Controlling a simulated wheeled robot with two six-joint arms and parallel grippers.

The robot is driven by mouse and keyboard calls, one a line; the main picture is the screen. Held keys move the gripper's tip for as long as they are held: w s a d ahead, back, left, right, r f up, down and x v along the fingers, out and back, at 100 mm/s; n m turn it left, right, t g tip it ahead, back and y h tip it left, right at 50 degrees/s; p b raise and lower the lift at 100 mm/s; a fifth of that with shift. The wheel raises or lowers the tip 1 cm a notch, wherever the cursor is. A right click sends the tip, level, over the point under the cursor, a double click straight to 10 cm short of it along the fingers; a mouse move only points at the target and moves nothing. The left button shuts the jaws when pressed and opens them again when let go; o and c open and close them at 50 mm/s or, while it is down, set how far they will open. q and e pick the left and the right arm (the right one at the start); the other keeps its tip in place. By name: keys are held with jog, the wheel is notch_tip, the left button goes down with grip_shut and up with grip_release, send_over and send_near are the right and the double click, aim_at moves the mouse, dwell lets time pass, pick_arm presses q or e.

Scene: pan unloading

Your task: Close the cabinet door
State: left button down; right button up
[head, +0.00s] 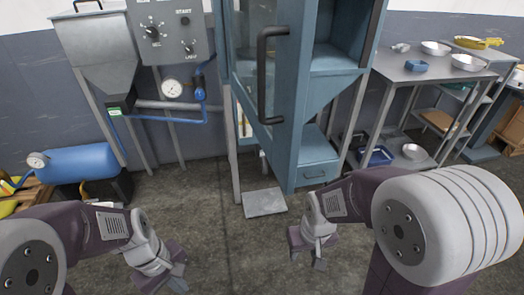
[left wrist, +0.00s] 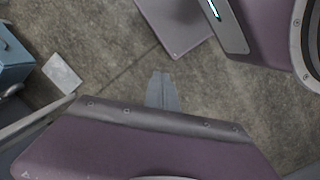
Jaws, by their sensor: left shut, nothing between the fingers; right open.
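The blue-grey cabinet (head: 338,62) stands at the upper middle of the head view, its interior showing to the right of the door. The cabinet door (head: 292,105) stands open, swung out towards me, with a glass pane and a long black vertical handle (head: 264,75). My left gripper (head: 176,279) is low over the floor, left of the door and apart from it; its closed, empty fingers also show in the left wrist view (left wrist: 162,88). My right gripper (head: 307,256) is open and empty, below and in front of the cabinet, touching nothing visible.
A grey metal table (head: 425,72) with bowls stands right of the cabinet. A hopper machine with a control panel (head: 170,32) and a blue tank (head: 80,160) are on the left. A flat grey plate (head: 264,202) lies on the floor under the door. The floor between my arms is clear.

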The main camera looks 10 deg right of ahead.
pick_arm(q)
jog(key=d+r+n+g+h+p, duration=0.1)
jog(key=d+r+n+h+p, duration=0.2)
jog(key=d+r+n+p, duration=0.35)
jog(key=d+r+n+g+h+p, duration=0.1)
jog(key=d+r+n+h+p, duration=0.2)
jog(key=r+n, duration=0.55)
jog(key=w+d+r+n+t+h+p, duration=0.1)
jog(key=w+r+n+t+h+p, duration=0.1)
jog(key=w+r+n+p, duration=0.35)
jog(key=w+r+n+t+h+p, duration=0.1)
jog(key=w+r+n+h+p, duration=0.1)
jog(key=r+n+p, duration=0.35)
jog(key=w+d+r+n+t+h+p, duration=0.1)
jog(key=w+r+n+t+h+p, duration=0.2)
jog(key=r+p, duration=0.45)
jog(key=g, duration=0.1)
send_near(285, 140)
jog(key=x, duration=0.5)
jog(key=shift+d, duration=0.2)
jog(key=shift+w+d+f, duration=0.1)
jog(key=shift+d, duration=0.45)
